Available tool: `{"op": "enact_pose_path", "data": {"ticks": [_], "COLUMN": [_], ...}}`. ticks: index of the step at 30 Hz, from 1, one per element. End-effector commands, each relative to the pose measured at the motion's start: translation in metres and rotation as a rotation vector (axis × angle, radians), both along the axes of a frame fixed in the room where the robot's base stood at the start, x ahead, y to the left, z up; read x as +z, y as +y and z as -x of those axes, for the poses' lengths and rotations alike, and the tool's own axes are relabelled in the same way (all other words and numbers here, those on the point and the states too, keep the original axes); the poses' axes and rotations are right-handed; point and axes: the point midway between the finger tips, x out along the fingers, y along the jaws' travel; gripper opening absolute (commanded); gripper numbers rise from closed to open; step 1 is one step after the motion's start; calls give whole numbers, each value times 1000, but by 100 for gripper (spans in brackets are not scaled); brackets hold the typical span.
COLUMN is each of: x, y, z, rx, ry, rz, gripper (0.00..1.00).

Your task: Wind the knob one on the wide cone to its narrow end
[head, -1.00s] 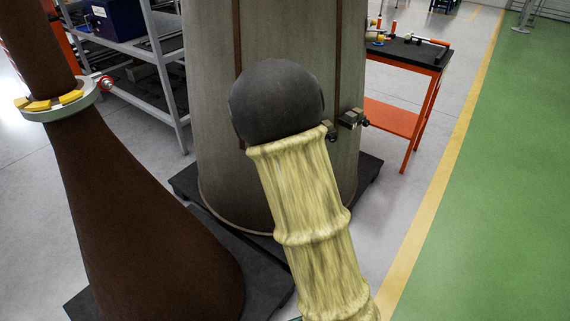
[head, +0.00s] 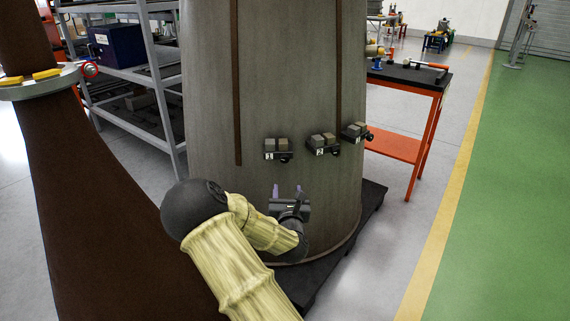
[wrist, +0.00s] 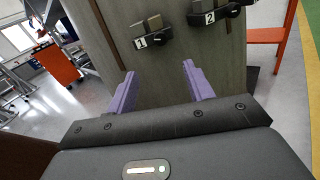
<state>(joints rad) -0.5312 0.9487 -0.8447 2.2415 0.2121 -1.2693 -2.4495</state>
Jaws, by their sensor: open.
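The wide cone (head: 290,85) is the large grey body in the middle of the head view, with dark brown vertical strips on its face. Three small clamp-like units with pale blocks and number plates sit across it. Knob one (head: 285,157) is the dark knob on the unit marked 1, the leftmost; it also shows in the wrist view (wrist: 166,33). My gripper (head: 287,188) is open and empty, with purple fingers pointing up, below unit 1 and apart from it. In the wrist view my fingers (wrist: 158,70) stand below unit 1, which is upper left of centre.
Unit 2 (head: 322,143) and unit 3 (head: 355,131) are to the right of unit 1. A dark brown flared body (head: 75,190) with a pale ring stands close on the left. Shelving (head: 150,60) is behind; an orange cart (head: 400,145) stands right.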

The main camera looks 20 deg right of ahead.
Motion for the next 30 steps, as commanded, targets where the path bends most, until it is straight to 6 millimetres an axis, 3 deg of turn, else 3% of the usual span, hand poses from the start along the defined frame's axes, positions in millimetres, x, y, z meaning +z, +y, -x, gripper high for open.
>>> {"op": "enact_pose_path", "data": {"ticks": [8,30], "x": [-1,-1], "y": [-6,-39], "z": [-17,-123], "rx": [-1,0], "ry": [-2,-1], "rz": [-3,-4], "gripper": [52,52]}}
